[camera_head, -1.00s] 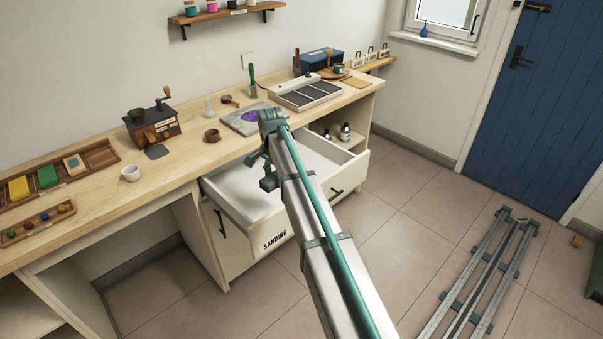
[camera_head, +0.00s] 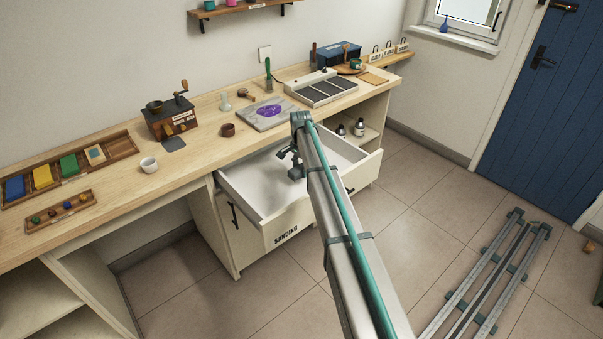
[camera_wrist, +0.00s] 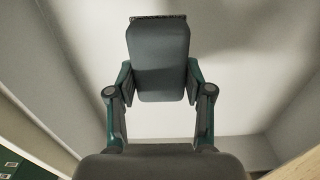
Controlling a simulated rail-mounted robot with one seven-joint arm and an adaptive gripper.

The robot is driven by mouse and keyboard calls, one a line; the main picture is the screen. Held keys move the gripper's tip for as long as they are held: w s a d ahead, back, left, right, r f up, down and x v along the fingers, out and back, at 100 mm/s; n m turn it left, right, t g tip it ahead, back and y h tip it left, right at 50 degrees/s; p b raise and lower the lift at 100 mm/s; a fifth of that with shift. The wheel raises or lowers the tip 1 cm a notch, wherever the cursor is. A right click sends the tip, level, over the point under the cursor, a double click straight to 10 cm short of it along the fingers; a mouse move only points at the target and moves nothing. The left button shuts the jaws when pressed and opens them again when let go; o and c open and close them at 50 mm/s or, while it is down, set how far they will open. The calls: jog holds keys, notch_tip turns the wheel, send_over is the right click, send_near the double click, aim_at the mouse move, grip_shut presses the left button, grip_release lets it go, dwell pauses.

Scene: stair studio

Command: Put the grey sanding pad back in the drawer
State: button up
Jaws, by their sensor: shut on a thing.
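The grey sanding pad (camera_wrist: 158,62) is a dark grey, rounded slab. In the wrist view it sits between the fingers of my gripper (camera_wrist: 158,82), which is shut on it. The drawer (camera_head: 286,234), labelled SANDING, stands open below the bench. Its pale inside floor (camera_wrist: 235,75) shows behind the pad in the wrist view and looks empty where visible. In the head view my gripper (camera_head: 293,164) is over the drawer opening. My arm hides part of the drawer. I cannot tell the pad's exact height above the floor.
The bench top (camera_head: 203,156) runs above and behind the drawer. On it are a white cup (camera_head: 148,164), a brown cup (camera_head: 228,130), a grinder (camera_head: 170,119) and a slab with a purple patch (camera_head: 268,113). Bottles (camera_head: 359,127) stand in an open shelf right of the drawer.

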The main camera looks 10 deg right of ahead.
aim_at(301, 181)
jog(key=shift+w+d+f, duration=0.1)
jog(key=shift+w+f, duration=0.15)
jog(key=shift+f, duration=0.05)
jog(key=f+p, duration=0.2)
jog(key=shift+w+d+f, duration=0.1)
jog(key=shift+w+f, duration=0.1)
jog(key=shift+f, duration=0.65)
jog(key=shift+f, duration=0.1)
jog(key=o, duration=1)
notch_tip(301, 181, up, 12)
jog(key=b, duration=0.3)
jog(key=shift+b, duration=0.35)
